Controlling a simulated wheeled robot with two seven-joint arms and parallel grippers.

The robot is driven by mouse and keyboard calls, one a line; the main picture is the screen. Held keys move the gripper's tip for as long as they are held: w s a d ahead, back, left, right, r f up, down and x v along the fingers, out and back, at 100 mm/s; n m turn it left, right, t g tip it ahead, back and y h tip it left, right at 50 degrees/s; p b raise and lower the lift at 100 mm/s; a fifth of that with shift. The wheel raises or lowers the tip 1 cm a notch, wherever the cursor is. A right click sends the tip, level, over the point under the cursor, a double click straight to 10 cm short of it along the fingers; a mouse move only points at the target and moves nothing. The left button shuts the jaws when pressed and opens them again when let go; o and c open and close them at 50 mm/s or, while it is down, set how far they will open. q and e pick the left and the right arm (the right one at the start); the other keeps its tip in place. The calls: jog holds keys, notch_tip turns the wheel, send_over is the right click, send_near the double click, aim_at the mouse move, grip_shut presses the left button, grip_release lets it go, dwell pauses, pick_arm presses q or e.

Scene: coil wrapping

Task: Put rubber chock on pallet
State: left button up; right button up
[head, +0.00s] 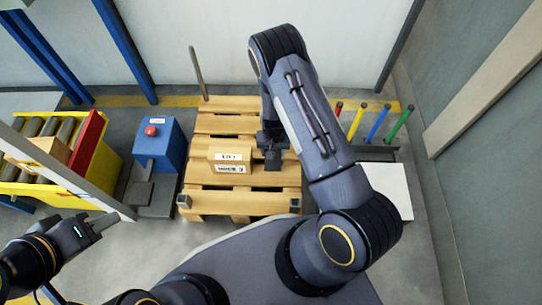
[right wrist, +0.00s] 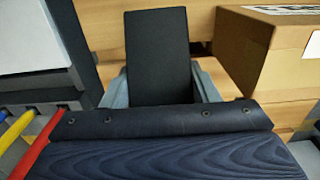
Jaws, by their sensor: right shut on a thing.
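The rubber chock (right wrist: 157,48) is a black block between the fingers of my right gripper (right wrist: 162,85) in the right wrist view. In the head view the chock (head: 273,160) is a small dark shape at the end of my right arm, over the right half of the wooden pallet (head: 225,123). The gripper is shut on it. I cannot tell whether the chock touches the slats. My left gripper (head: 100,224) is at the lower left, away from the pallet; its finger opening is unclear.
A labelled cardboard box (head: 230,162) sits on the pallet, just left of the chock. A blue pedestal with a red button (head: 151,131) stands left of the pallet. A yellow roller conveyor (head: 60,150) is farther left. Coloured posts (head: 377,123) and a white panel (head: 390,190) are at the right.

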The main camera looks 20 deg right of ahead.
jog(key=shift+w+d+f+b, duration=0.2)
jog(key=shift+w+f+b, duration=0.15)
jog(key=shift+w+f, duration=0.6)
notch_tip(320, 180, down, 4)
jog(key=shift+r+b, duration=0.15)
jog(key=shift+b, duration=1)
jog(key=shift+r, duration=0.1)
jog(key=o, duration=0.7)
jog(key=shift+f, duration=0.2)
jog(key=shift+c, duration=0.2)
jog(key=o, duration=0.4)
jog(key=shift+r, duration=0.1)
jog(key=shift+o, duration=0.2)
